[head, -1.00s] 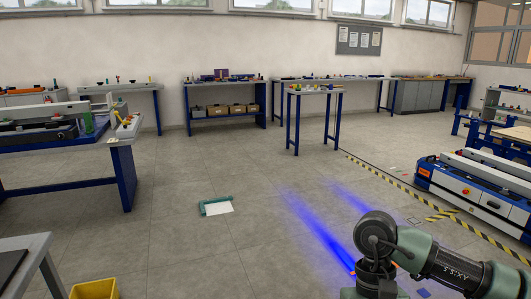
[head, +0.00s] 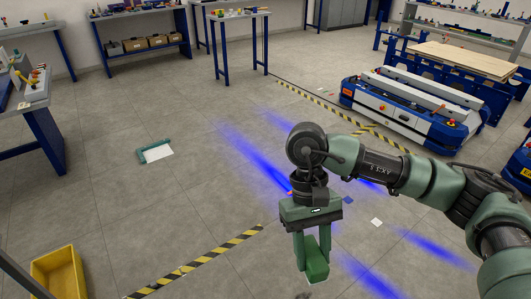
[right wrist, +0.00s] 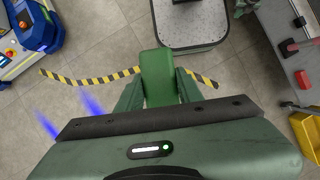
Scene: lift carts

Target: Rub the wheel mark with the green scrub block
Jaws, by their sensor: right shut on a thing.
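My right gripper (head: 312,246) hangs over the floor at the lower middle of the head view, fingers pointing down. It is shut on the green scrub block (head: 317,266), which sticks out below the fingers. The block (right wrist: 163,68) also shows between the fingers in the right wrist view. Whether it touches the floor I cannot tell. I cannot make out a wheel mark for certain; blurred blue streaks (head: 255,160) lie on the grey floor around the arm. My left gripper is not in view.
A yellow bin (head: 59,274) stands at lower left. Striped tape (head: 205,260) crosses the floor. A white sheet with a teal edge (head: 157,153) lies left of centre. A blue lift cart (head: 400,112) stands at right. The floor between is mostly open.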

